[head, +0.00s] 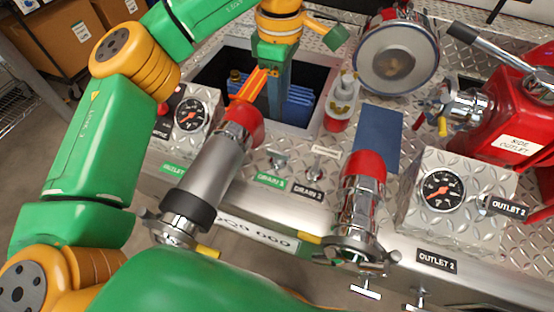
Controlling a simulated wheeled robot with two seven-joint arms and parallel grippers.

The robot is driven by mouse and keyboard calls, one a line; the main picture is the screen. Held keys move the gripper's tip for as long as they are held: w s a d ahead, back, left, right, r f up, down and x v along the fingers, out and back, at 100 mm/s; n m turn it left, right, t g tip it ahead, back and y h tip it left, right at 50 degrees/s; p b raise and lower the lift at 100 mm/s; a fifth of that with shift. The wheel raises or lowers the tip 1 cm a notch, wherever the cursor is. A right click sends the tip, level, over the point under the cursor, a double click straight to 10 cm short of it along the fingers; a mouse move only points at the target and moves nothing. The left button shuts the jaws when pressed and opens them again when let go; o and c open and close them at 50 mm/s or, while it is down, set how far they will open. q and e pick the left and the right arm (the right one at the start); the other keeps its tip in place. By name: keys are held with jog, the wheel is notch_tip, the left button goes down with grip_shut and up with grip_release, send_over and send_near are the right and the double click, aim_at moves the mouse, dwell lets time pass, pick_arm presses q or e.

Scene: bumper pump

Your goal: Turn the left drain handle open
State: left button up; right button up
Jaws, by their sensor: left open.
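The left drain handle (278,161) is a small metal T-shaped pull on the diamond-plate bumper, just above the green "DRAIN 1" label (274,181). A second drain handle (315,169) stands to its right, above the black "DRAIN 2" label (307,192). My left gripper (250,86) is open over the tray opening, above and left of the left drain handle and apart from it. Its orange fingers point down near the red collar of the left pipe. I see nothing between them. My right gripper is out of view.
A large grey pipe (213,168) with a red collar stands left of the handles; a chrome pipe (360,205) stands right. A recessed tray (322,65) with blue items lies behind, beside a white-and-red bottle (342,103). Gauges (191,115) and a red side outlet (500,115) flank the area.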

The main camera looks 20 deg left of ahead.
pick_arm(q)
jog(key=b, duration=0.8)
send_over(278, 151)
notch_tip(278, 151, down, 11)
notch_tip(278, 151, down, 7)
jog(key=shift+r, duration=0.2)
grip_shut()
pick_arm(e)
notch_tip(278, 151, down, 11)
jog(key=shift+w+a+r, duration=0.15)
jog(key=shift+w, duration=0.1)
